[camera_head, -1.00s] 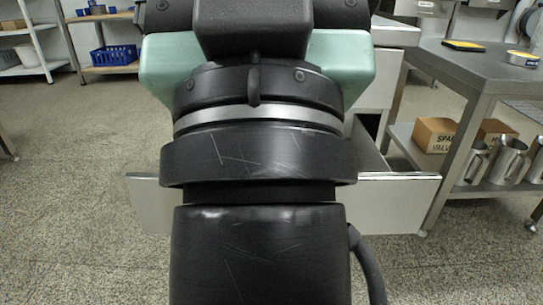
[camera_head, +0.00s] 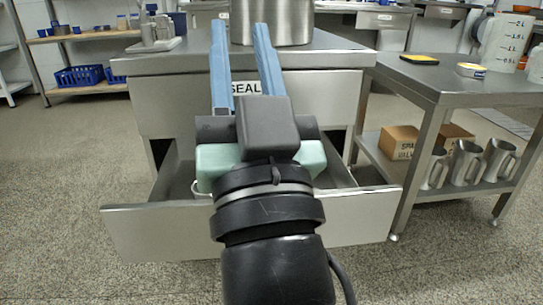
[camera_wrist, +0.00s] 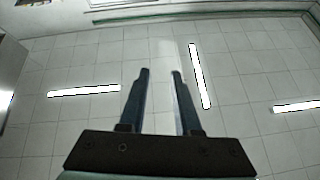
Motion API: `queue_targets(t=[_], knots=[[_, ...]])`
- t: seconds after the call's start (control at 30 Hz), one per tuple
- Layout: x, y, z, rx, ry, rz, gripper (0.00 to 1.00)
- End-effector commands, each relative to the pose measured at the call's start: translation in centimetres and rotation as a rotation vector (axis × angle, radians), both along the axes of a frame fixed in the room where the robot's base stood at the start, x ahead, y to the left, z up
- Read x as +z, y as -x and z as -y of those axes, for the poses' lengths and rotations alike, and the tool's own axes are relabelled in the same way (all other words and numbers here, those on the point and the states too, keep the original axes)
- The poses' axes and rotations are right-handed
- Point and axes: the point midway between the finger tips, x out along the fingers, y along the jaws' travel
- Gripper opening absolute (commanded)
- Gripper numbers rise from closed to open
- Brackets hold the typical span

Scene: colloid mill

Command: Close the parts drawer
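The parts drawer (camera_head: 355,216) is pulled out low from the front of a steel cabinet (camera_head: 320,100). Its pale grey front panel stands well forward of the cabinet, and part of its inside shows on both sides of my arm. My arm covers the middle of the drawer. My gripper (camera_head: 240,26) points upward in front of the cabinet, with two blue fingers apart and nothing between them. In the wrist view my gripper (camera_wrist: 160,72) is also open and empty, against the ceiling. The drawer is not in the wrist view.
A steel pot (camera_head: 272,24) stands on the cabinet top. A label reading "SEAL" (camera_head: 246,88) is partly hidden behind my fingers. A steel table (camera_head: 440,75) on the right holds boxes and steel jugs (camera_head: 466,162) on its shelf. The floor left of the drawer is clear.

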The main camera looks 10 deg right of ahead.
Motion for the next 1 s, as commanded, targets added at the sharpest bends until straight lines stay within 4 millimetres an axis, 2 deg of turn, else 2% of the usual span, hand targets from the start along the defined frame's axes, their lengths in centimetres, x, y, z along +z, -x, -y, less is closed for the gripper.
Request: queue_targets(t=[0.03,0.1,0.17,0.23,0.37,0.5,0.63,0.77,0.87,1.0], knots=[[-1.5,-1.9,1.2,0.047,-0.059,-0.102,0.21],[-5.1,-3.6,2.6,0.123,-0.167,-0.222,0.08],[-8.3,-4.3,3.8,0.182,-0.278,-0.314,0.00],[-11.8,-4.3,5.4,0.241,-0.427,-0.407,0.00],[-18.0,-2.4,8.4,0.317,-0.745,-0.529,0.00],[-23.0,1.2,11.0,0.355,-1.071,-0.571,0.00],[-25.7,4.1,12.6,0.362,-1.280,-0.559,0.00],[-27.0,5.4,13.2,0.366,-1.374,-0.542,0.00],[-27.3,5.0,13.3,0.369,-1.387,-0.538,0.00],[-27.2,3.0,13.2,0.372,-1.381,-0.537,0.00]])
